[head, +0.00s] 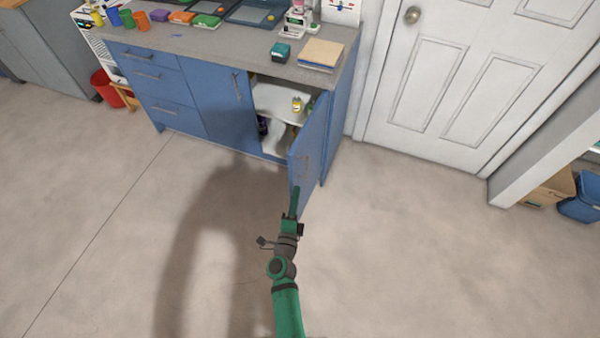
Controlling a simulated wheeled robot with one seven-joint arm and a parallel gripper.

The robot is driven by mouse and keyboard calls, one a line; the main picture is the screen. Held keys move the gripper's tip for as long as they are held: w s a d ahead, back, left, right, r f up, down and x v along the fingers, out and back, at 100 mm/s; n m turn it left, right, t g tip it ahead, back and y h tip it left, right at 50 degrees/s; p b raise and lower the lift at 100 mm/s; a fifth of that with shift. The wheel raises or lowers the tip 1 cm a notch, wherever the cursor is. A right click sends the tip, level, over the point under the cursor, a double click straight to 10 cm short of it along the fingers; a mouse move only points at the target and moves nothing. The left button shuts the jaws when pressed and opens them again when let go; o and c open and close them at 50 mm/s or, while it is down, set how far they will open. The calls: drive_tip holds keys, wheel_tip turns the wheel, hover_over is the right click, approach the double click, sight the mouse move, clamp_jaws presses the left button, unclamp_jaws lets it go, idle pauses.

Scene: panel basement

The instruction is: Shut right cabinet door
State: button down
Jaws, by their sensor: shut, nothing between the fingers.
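The right cabinet door (312,143) is a blue panel with a bar handle. It stands wide open, swung out toward me from the blue cabinet (336,121). The open compartment shows a white shelf (279,101) with a small yellow item on it, and darker items below that are hard to make out. The left door (217,103) beside it is closed. My gripper (296,191) is shut and empty, at the lower outer edge of the open door. I cannot tell whether it touches the door.
The grey countertop (233,52) holds cups, trays, a teal box and a stack of boards. A white room door (467,73) is at the right, with a cardboard box (551,187) and blue bin (581,203) beyond.

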drive_tip(key=w+d, duration=0.1)
drive_tip(key=w, duration=0.9)
drive_tip(key=shift+w+a, duration=0.15)
